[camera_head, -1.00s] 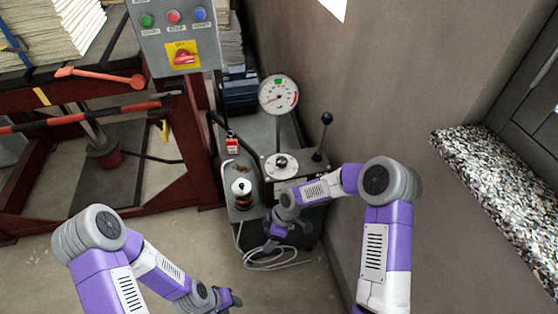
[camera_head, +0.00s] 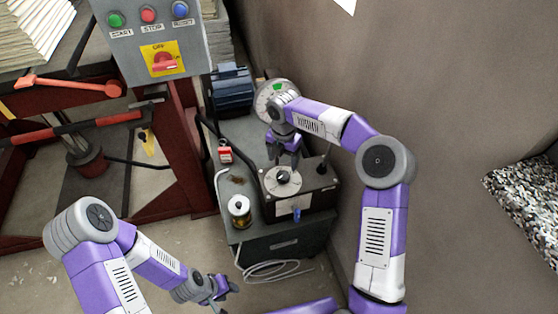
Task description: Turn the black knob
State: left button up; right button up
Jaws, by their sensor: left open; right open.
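The black knob (camera_head: 283,176) sits at the middle of a round white dial on top of a dark box (camera_head: 316,196). My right gripper (camera_head: 286,160) hangs just behind and above the knob in the picture, open, with its fingers pointing down toward the dial. I cannot tell whether the fingertips touch the knob; no finger visibly closes around it. My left gripper (camera_head: 224,290) is open and empty, low over the floor in front of the cabinet.
The wall is close on the right.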

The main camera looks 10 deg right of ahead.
aim_at(283, 175)
jog(key=shift+f, duration=0.3)
jog(key=shift+s+f+b, duration=0.15)
jog(key=shift+f+b, duration=0.15)
jog(key=shift+f, duration=0.05)
notch_tip(283, 175, down, 6)
jog(key=shift+s+f+b, duration=0.1)
jog(key=shift+s+b, duration=0.05)
jog(key=shift+b, duration=0.95)
jog(key=c, duration=1.1)
jog(key=shift+o, duration=0.2)
